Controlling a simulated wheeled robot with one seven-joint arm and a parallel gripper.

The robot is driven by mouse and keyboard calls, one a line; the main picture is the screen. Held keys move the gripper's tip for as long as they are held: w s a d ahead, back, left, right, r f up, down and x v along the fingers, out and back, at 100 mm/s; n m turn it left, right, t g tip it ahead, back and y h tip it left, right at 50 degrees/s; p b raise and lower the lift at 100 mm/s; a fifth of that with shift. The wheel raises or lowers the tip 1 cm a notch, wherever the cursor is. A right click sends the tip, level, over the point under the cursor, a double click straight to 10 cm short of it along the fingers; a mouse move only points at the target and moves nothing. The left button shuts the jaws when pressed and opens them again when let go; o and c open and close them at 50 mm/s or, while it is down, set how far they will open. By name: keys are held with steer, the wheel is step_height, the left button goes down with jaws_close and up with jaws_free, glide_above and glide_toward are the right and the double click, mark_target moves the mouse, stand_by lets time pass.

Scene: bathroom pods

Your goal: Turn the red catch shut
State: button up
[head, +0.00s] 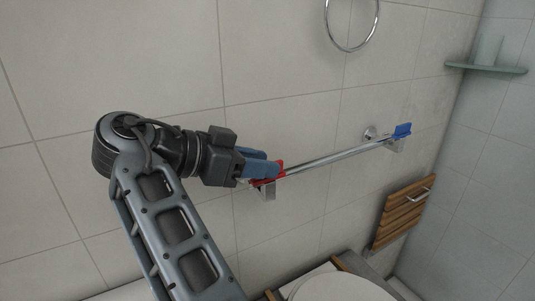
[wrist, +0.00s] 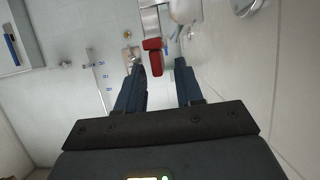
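The red catch (head: 281,169) is at the near, left end of a chrome rail (head: 335,156) on the tiled wall. My gripper (head: 272,162) is right at this end, and its fingers partly hide the catch in the head view. In the wrist view, the red catch (wrist: 153,62) hangs at the fingertips, closer to the left finger, with a gap to the right finger. My gripper (wrist: 160,64) is open there. I cannot tell whether a finger touches the catch. A blue catch (head: 402,131) sits at the rail's far, right end.
A chrome towel ring (head: 351,48) hangs above the rail. A glass shelf (head: 487,68) is in the upper right corner. A slatted wooden panel (head: 401,212) is below the rail's far end. A white rounded fixture (head: 340,287) is at the bottom.

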steer(key=shift+x, duration=1.15)
jaws_close()
